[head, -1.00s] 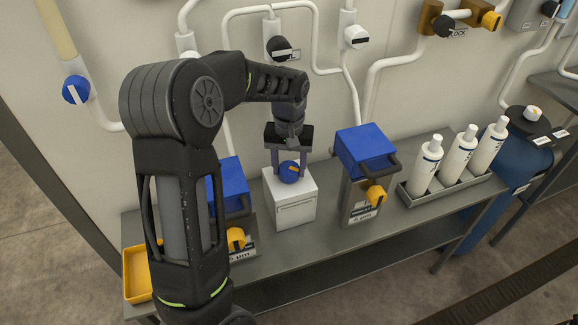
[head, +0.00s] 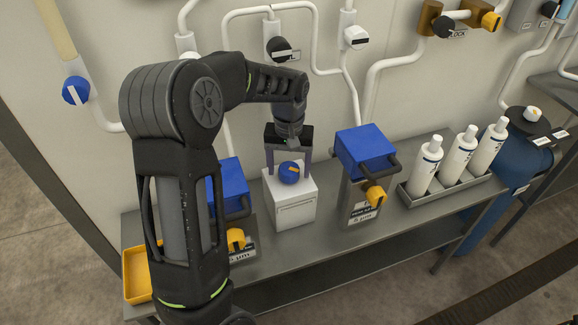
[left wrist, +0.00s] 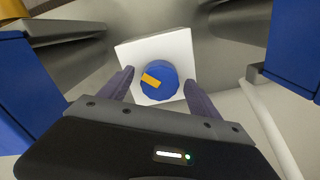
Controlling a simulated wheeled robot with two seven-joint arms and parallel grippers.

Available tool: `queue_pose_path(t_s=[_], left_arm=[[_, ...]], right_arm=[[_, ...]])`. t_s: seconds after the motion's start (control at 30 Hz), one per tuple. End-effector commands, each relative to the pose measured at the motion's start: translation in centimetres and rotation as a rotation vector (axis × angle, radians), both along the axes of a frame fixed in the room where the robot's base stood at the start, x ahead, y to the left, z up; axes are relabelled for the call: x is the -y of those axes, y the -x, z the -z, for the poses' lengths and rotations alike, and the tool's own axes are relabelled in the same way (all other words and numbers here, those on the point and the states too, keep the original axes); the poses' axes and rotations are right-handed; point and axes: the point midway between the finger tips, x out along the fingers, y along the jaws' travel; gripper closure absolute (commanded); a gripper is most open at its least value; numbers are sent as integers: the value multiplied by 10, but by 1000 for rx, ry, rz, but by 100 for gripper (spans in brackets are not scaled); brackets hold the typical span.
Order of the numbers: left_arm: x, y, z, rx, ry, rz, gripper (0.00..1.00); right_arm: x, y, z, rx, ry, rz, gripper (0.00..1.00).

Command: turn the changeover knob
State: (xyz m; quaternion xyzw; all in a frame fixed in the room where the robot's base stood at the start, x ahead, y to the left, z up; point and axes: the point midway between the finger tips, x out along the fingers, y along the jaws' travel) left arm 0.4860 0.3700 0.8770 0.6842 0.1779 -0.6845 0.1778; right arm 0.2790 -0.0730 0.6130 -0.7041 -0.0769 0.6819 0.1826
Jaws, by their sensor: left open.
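The changeover knob (head: 289,172) is blue with an orange pointer mark and sits on top of a white box (head: 296,214) on the bench. In the left wrist view the knob (left wrist: 158,82) shows whole, its orange mark toward the upper left of its centre. My left gripper (head: 288,165) is above the box with its fingers pointing down. Its two fingers stand apart on either side of the knob, and in the left wrist view (left wrist: 160,92) gaps show between them and the knob. It holds nothing. My right gripper is not in view.
Blue-topped housings with yellow knobs stand left (head: 229,187) and right (head: 365,152) of the box. A yellow tray (head: 137,276) is at the bench's left end. White bottles (head: 459,153) stand in a rack at right. Pipes and valves line the wall behind.

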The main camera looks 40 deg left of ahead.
Motion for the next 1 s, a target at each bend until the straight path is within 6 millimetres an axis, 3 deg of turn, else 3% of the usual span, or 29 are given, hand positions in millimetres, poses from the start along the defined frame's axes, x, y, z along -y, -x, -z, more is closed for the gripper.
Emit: queue_pose_path(t_s=[0.17, 0.6, 1.0], left_arm=[[0, -1, -13, 3, -1, 1, 28], [0, -1, -75, 2, 0, 0, 28], [0, 0, -78, 1, 0, 0, 28]], right_arm=[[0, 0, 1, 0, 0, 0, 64], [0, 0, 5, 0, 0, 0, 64], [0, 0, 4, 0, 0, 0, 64]])
